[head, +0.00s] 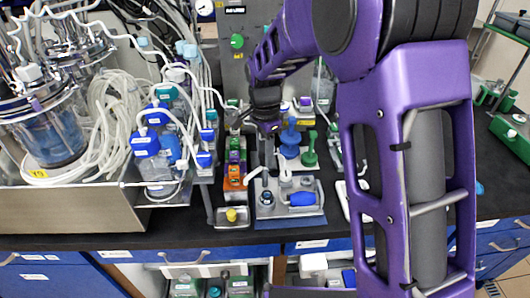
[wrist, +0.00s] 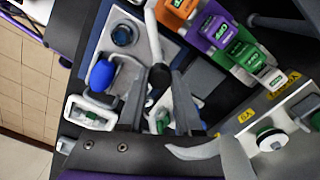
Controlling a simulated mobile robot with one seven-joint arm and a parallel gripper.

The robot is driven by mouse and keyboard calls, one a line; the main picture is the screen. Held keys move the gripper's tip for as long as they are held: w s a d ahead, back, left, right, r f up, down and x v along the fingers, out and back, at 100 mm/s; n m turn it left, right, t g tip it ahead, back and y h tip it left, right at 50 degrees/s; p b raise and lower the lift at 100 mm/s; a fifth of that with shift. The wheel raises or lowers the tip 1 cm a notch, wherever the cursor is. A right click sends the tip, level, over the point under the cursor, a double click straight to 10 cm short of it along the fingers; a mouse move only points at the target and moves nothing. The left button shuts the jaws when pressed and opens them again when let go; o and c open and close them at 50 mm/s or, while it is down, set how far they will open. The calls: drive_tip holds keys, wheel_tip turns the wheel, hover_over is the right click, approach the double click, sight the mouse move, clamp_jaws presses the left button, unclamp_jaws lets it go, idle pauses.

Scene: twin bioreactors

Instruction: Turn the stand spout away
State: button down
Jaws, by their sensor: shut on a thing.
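The stand (head: 315,208) is a grey base on the dark bench in the head view, with a round blue-topped part and a blue bulb (head: 302,198) on it. In the wrist view the blue bulb (wrist: 102,75) lies left of my fingers. A pale spout (wrist: 152,30) runs down from the top of the wrist view to my fingertips. My gripper (wrist: 168,78) is shut on the spout, though the fingers hide the contact itself. In the head view my gripper (head: 268,137) points down above the stand; its tips are hard to make out.
A row of coloured blocks (head: 236,170) stands close to the left of the stand. Blue and green flasks (head: 309,152) stand behind it. Glass vessels and coiled tubing (head: 105,125) fill the left. The bench's front edge (head: 190,241) is near.

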drive_tip(key=shift+s+m, duration=0.1)
drive_tip(key=shift+m, duration=1.1)
drive_tip(key=c, duration=0.6)
unclamp_jaws()
wheel_tip(320, 180, up, 17)
drive_tip(key=shift+r+p, duration=0.2)
drive_tip(key=shift+p, duration=0.25)
